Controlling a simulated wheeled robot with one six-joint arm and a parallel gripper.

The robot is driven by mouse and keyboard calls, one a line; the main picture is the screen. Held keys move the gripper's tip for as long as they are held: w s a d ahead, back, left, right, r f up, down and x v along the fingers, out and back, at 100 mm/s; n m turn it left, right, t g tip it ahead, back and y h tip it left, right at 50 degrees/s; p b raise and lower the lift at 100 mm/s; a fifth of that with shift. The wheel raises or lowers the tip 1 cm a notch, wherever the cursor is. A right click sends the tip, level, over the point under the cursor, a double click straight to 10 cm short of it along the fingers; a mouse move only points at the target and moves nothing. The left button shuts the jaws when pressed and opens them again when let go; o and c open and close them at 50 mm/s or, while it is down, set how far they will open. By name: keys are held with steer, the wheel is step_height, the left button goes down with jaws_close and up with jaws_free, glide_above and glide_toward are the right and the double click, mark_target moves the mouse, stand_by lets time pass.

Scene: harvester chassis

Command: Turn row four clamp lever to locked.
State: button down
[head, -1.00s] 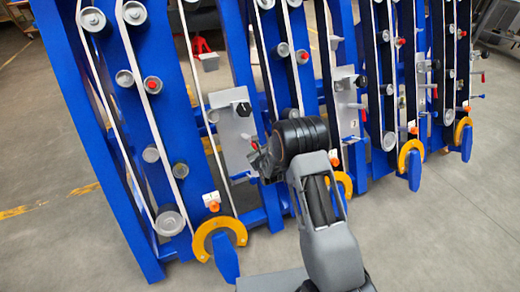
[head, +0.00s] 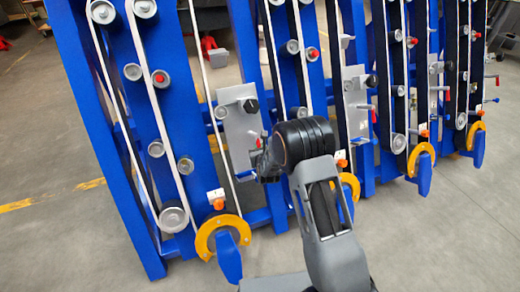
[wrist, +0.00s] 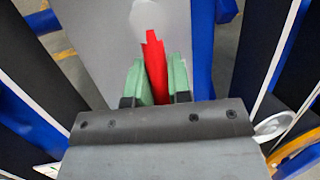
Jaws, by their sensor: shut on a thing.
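The clamp lever is a red handle (wrist: 155,55), seen in the wrist view. It rises from between my fingers to a pale round pivot (wrist: 153,14) on a grey plate (wrist: 105,40) and leans slightly left at its top. My gripper (wrist: 159,84) has green fingertips closed on both sides of the lever. In the head view, my gripper (head: 264,165) is in front of the lower right part of the grey plate (head: 240,135) with a black knob. I cannot read a row number or a locked mark.
Blue upright frames (head: 100,130) with white belts and rollers stand on both sides of the plate. A yellow half-ring guard (head: 208,238) sits low at the left. More plates with red-tipped levers (head: 372,116) stand to the right. The grey floor (head: 440,240) in front is open.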

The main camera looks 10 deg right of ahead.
steer(key=c, duration=1.1)
jaws_free()
steer(key=shift+o, duration=0.2)
steer(key=a+p+v, duration=0.1)
steer(key=p+v, duration=0.1)
steer(key=v, duration=1.1)
steer(key=shift+s+d, duration=0.4)
steer(key=shift+d, duration=0.1)
steer(key=shift+d, duration=0.1)
